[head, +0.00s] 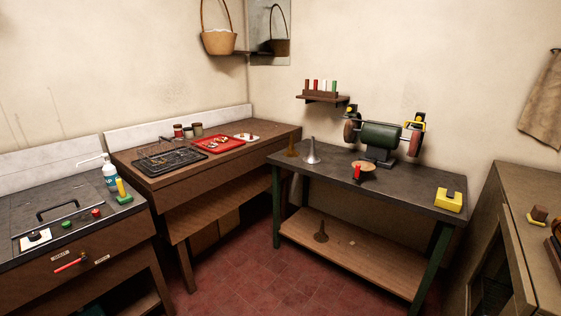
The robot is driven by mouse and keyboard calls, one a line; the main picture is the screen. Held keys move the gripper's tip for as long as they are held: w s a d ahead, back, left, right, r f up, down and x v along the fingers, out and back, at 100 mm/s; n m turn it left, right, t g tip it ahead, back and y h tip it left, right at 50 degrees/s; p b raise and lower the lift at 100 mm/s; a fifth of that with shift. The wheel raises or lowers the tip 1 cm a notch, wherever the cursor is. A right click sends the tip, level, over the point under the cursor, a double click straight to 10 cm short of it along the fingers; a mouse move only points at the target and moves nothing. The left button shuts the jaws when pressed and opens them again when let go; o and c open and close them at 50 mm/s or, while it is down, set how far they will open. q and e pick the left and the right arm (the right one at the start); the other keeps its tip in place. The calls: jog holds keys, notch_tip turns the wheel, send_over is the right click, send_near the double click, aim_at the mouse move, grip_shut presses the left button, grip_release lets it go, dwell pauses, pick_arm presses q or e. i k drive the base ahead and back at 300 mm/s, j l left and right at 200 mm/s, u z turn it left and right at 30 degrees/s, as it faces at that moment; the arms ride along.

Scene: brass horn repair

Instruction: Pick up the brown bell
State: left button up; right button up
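Another dark brown bell (321,236) stands upright on the wooden lower shelf of the same bench. Neither of my grippers is in view.
A red tray (215,155) and black rack (170,160) lie on the wooden counter. Red floor (260,280) is clear.

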aim_at(320, 237)
jog(key=i+j+z, duration=0.1)
jog(key=i+z, duration=0.25)
jog(key=i, duration=0.65)
jog(key=i+z, duration=0.4)
jog(key=i, duration=0.45)
jog(key=i+l+z, duration=0.35)
jog(key=i, duration=0.3)
